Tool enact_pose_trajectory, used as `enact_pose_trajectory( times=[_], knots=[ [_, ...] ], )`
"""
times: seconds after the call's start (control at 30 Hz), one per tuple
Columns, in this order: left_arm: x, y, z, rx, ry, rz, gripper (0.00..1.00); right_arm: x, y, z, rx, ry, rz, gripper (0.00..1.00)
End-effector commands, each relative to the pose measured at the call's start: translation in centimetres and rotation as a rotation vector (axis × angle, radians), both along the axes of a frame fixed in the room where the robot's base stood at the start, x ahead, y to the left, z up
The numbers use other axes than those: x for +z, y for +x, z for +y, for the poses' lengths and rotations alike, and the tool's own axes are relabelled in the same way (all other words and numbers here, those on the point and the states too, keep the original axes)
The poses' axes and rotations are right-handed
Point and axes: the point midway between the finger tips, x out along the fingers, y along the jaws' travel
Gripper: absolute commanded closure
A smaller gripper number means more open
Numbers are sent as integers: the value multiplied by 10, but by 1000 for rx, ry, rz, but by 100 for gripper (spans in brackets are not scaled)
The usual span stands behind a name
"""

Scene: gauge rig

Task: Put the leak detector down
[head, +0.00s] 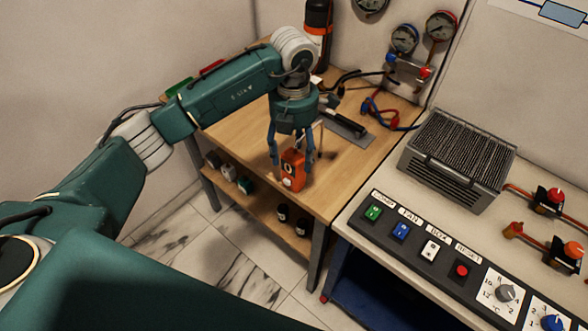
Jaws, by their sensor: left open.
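The leak detector (292,171) is a small orange handheld device with a dark round spot and a pale patch on its face. It is upright at the front edge of the wooden bench (336,186). My left gripper (291,160) points down over it, with one blue finger on either side. The fingers are open and look apart from the detector. Whether the detector's base rests fully on the bench top is hard to tell from this angle. My right gripper is not in view.
A grey mat (345,132) with dark tools lies behind the detector. Gauges (405,38) with hoses are at the back. A finned metal unit (458,158) and a button panel (430,250) are on the right. The lower shelf (262,212) holds several small containers. Bench space left of the gripper is clear.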

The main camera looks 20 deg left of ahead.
Motion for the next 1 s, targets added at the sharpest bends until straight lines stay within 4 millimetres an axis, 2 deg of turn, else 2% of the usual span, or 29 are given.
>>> enact_pose_trajectory(
  times=[0.03, 0.2, 0.33, 1.0],
  knots=[
    [9, 2, 0, -1, 1, -6, 41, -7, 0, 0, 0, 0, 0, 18],
    [35, 1, 0, 0, 0, -2, 41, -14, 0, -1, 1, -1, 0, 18],
    [45, 1, 0, 0, 0, -1, 41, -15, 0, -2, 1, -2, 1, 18],
    [47, 0, 0, 0, 0, 1, 41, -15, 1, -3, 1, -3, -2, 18]
  ],
)
